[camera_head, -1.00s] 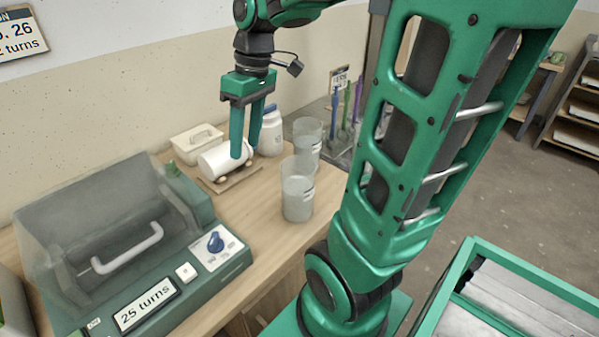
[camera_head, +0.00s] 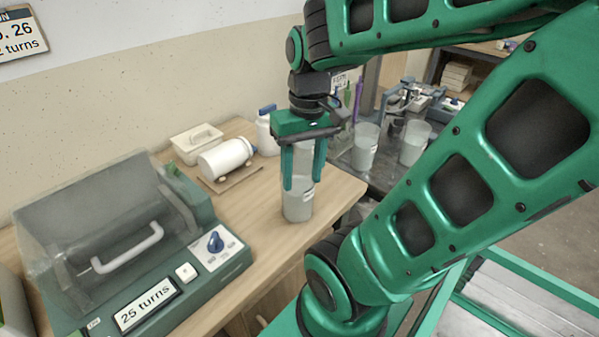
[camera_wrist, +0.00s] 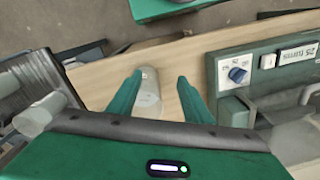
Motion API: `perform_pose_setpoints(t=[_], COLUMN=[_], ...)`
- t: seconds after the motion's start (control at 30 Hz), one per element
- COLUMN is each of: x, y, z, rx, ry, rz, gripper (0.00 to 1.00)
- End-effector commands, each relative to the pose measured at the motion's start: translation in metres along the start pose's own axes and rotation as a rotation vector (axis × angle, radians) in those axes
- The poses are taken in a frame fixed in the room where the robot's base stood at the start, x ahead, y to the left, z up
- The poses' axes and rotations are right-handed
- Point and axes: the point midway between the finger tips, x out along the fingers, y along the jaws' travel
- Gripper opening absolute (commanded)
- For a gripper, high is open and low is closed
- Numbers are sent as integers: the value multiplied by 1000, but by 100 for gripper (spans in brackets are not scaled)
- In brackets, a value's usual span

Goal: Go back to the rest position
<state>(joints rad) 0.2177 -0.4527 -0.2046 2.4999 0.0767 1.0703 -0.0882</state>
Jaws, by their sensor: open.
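My gripper (camera_head: 304,186) is open, its fingers pointing down, over the right part of the wooden bench (camera_head: 345,188). It also shows in the wrist view (camera_wrist: 160,76). A clear glaze bucket (camera_head: 298,208) stands upright behind or below the fingers in the head view. In the wrist view a bucket (camera_wrist: 149,88) appears between the fingers, nearer the left one; I cannot tell whether they touch it. A white jar (camera_head: 224,159) lies on its side on a small wooden cradle (camera_head: 236,182), apart from my gripper.
A green machine with a clear lid and a "25 turns" display (camera_head: 146,306) fills the bench's left side. A lidded white box (camera_head: 197,143) and a blue-capped bottle (camera_head: 267,130) stand at the back. Two clear buckets (camera_head: 365,148) (camera_head: 413,145) stand on the grey table to the right.

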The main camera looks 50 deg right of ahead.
Motion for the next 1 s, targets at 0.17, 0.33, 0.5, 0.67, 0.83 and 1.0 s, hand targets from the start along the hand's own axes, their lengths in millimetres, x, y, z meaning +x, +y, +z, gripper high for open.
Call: perform_pose_setpoints(t=[0.17, 0.33, 0.5, 0.67, 0.83, 1.0], x=[1, 1, 10, 14, 14, 14], y=[2, 1, 17, 24, 24, 24], z=[2, 2, 24, 32, 32, 31], rx=[11, 11, 124, 176, 175, 174], ry=[0, -1, -5, -8, -9, -9], rz=[3, 2, 28, 41, 41, 41], gripper=[45, 45, 45, 45, 45, 45])
